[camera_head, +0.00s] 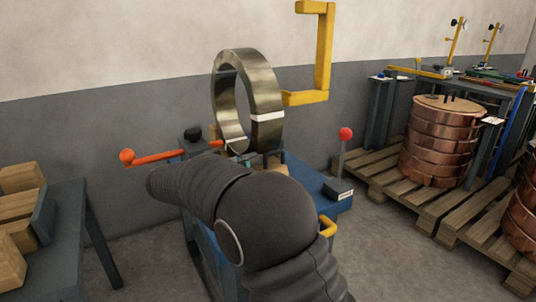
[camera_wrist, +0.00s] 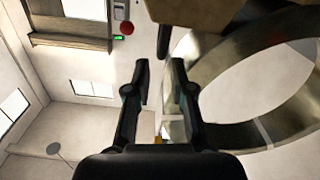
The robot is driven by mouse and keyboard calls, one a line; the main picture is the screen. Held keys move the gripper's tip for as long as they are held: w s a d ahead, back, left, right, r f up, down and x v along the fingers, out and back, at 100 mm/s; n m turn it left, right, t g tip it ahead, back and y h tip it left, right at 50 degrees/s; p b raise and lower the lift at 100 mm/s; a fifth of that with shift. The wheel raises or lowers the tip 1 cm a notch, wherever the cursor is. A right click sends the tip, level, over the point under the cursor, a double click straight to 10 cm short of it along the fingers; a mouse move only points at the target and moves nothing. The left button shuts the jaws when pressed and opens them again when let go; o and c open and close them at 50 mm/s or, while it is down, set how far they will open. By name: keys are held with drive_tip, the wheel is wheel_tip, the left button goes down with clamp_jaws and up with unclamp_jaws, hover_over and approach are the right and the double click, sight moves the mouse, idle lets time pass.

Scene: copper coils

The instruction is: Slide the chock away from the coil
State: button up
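The coil (camera_head: 262,92) is an upright metal ring with a white band, standing on a blue stand in the head view. It also fills the right of the wrist view (camera_wrist: 195,55). A wooden block (camera_head: 271,160), which looks like the chock, shows partly under the coil, mostly hidden behind my arm. A tan-brown block (camera_wrist: 195,12) at the top edge of the wrist view looks like the same chock. My gripper (camera_wrist: 160,66) is open, its fingers apart with nothing between them, short of the block and left of the coil.
An orange lever (camera_head: 155,158) sticks out left of the stand, and a red-knobbed lever (camera_head: 345,134) rises at its right. A yellow bracket (camera_head: 324,50) is behind the coil. A table with wooden blocks (camera_head: 62,255) is at left; pallets with copper coils (camera_head: 440,150) are at right.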

sight(272, 153)
drive_tip(key=x, duration=0.6)
drive_tip(key=shift+w+d, duration=0.2)
drive_tip(key=shift+d, duration=0.05)
clamp_jaws()
